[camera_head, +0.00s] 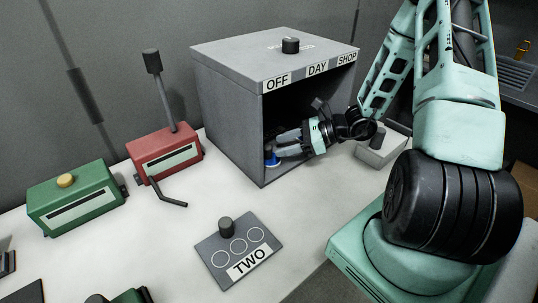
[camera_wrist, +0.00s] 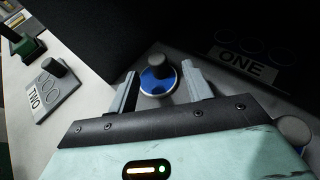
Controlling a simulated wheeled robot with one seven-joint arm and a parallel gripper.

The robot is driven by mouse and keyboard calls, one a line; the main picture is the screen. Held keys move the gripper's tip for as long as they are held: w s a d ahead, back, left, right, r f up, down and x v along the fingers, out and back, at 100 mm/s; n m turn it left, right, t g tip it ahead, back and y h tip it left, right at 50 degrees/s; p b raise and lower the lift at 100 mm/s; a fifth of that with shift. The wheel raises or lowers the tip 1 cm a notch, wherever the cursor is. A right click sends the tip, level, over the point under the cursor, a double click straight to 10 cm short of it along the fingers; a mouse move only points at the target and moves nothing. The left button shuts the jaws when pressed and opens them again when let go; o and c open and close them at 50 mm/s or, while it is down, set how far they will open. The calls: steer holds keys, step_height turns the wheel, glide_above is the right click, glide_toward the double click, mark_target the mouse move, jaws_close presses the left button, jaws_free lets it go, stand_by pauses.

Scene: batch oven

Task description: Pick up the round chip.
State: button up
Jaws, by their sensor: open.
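My gripper (camera_wrist: 159,70) is open, with one finger on each side of the chip. In the head view my gripper (camera_head: 277,150) reaches into the oven opening from the right.
The oven (camera_head: 232,110) has walls and a roof close around my gripper. A plate marked ONE (camera_wrist: 247,66) lies in its shadow. A plate marked TWO (camera_head: 236,262) with a knob lies in front. Red (camera_head: 165,151) and green (camera_head: 75,197) boxes stand left. Bare table lies between.

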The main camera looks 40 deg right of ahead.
mark_target(267, 147)
steer(key=p+x, duration=0.1)
steer(key=x, duration=0.4)
steer(key=shift+w+a+f+p, duration=0.1)
steer(key=shift+a+f+p, duration=0.1)
steer(key=shift+a+p, duration=0.15)
jaws_close()
